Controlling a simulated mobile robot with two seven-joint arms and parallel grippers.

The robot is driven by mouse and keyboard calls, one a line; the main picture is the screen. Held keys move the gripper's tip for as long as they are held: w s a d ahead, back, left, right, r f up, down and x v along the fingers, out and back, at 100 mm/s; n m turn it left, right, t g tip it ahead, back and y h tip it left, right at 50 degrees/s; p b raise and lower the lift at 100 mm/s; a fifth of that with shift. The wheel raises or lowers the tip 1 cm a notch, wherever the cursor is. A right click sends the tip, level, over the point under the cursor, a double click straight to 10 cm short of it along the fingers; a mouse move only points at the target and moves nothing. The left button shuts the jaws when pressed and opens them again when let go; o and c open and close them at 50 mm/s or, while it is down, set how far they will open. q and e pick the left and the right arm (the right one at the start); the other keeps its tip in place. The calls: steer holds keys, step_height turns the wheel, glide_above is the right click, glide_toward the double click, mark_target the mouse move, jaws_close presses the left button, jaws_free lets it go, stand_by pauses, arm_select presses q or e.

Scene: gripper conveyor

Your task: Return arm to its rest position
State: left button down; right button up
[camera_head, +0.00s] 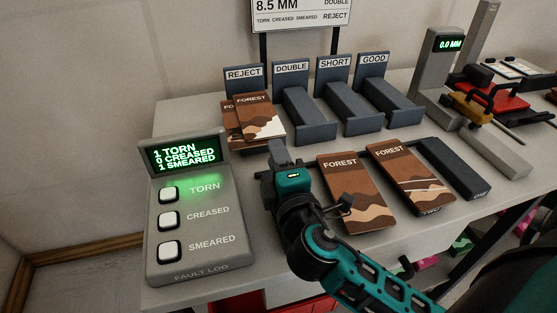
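My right gripper (279,152), on a teal and black arm reaching in from the lower right, is over the table between the fault log panel and the forest booklets. Its grey fingertips point toward the back; I cannot tell whether they are open or shut, and no held object shows. The grey fault log panel (165,251) stands to its left with three white buttons. Its green display reads 1 torn, 0 creased, 1 smeared. My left gripper is not in view.
Brown booklets (262,117) lie at the reject stand (245,78). The double (303,110), short (349,105) and good (385,95) stands look empty. Two booklets (355,192) (411,179) lie right of my gripper. A grey gauge (440,70) stands farther right.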

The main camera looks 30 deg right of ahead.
steer(key=shift+s+a, duration=0.1)
steer(key=shift+s, duration=0.2)
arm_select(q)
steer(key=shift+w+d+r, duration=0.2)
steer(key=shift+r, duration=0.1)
